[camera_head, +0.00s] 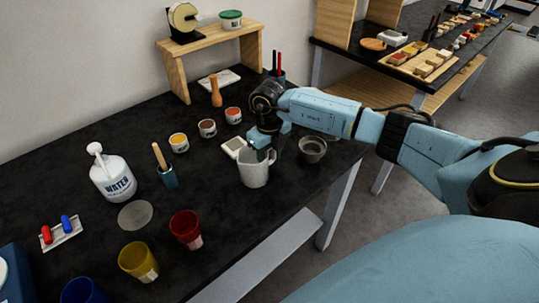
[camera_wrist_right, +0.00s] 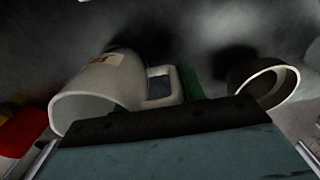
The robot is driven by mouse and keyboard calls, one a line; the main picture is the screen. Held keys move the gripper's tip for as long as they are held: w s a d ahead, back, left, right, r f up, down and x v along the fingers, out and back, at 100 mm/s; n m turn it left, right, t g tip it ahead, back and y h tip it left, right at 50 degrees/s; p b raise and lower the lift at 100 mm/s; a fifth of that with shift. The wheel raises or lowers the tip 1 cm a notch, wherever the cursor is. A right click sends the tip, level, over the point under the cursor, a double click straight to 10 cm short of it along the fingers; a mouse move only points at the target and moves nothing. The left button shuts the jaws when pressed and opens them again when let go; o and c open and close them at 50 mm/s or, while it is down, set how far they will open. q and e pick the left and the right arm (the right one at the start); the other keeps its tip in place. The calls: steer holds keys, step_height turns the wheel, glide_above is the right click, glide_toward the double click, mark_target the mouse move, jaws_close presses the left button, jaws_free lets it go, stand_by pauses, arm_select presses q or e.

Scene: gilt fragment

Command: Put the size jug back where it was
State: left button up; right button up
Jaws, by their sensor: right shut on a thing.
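The size jug, a pale grey open-topped jug (camera_head: 253,172), is near the table's front edge in the head view. My right gripper (camera_head: 266,151) reaches down at its upper right side and is shut on it. The fingertips and the grip point are mostly hidden. I cannot tell whether the jug's base touches the table. In the right wrist view the jug (camera_wrist_right: 98,92) looks tilted, its mouth toward the lower left. A flat grey disc (camera_head: 135,215) lies on the table at left. My left gripper is not in view.
A dark grey bowl (camera_head: 312,150) stands just right of the jug. A small white square device (camera_head: 234,147) lies behind it. Small paint pots (camera_head: 207,128), a red cup (camera_head: 186,229), a yellow cup (camera_head: 139,262) and a water bottle (camera_head: 112,177) stand leftward. Bare black tabletop (camera_head: 215,190) lies between.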

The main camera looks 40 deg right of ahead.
steer(key=o, duration=1.2)
steer(key=shift+f, duration=0.15)
step_height(320, 180, up, 12)
steer(key=shift+r, duration=0.2)
